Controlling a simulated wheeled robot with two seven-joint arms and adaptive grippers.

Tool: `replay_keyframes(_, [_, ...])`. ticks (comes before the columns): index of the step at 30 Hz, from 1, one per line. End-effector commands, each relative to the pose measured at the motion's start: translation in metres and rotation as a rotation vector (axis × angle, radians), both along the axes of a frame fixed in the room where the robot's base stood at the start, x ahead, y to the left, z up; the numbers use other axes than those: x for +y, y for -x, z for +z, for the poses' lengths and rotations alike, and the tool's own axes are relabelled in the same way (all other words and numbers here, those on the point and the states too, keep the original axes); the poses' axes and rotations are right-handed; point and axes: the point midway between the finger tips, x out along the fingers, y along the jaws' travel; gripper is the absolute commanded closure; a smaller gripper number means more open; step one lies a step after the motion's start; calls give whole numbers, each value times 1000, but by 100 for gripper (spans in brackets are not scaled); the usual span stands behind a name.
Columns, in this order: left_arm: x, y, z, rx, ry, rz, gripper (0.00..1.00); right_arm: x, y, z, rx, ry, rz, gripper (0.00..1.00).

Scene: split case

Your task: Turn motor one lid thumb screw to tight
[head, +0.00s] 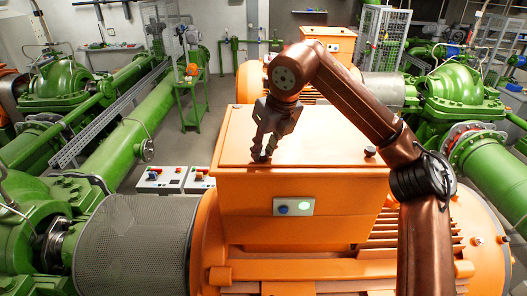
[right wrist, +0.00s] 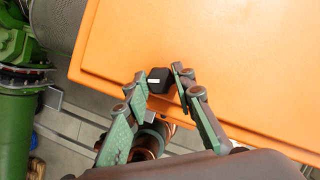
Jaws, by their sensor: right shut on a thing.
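The motor one terminal box (head: 300,202) is orange, and its flat orange lid (head: 325,140) is closed on top. My right gripper (head: 263,152) points down at the lid's near left corner. It is shut on a black thumb screw (head: 260,158), which is mostly hidden by the fingers in the head view. In the right wrist view the thumb screw (right wrist: 160,80) shows as a black knob with a white mark, between the two fingertips (right wrist: 161,84) at the edge of the orange lid (right wrist: 220,60). My left gripper is not in view.
A second black knob (head: 370,151) sits at the lid's right side, near my right forearm. A small panel (head: 294,206) with a blue button and a lit green one is on the box front. Green pipework (head: 120,160) stands to the left.

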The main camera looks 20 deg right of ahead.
Motion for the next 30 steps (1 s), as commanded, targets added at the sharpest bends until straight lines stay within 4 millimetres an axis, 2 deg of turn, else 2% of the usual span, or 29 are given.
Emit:
replay_keyframes(18, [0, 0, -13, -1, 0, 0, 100, 5, 1, 3, -4, 0, -585, 100])
replay_keyframes(30, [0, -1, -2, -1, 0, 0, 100, 7, -1, 5, -5, -1, -965, 100])
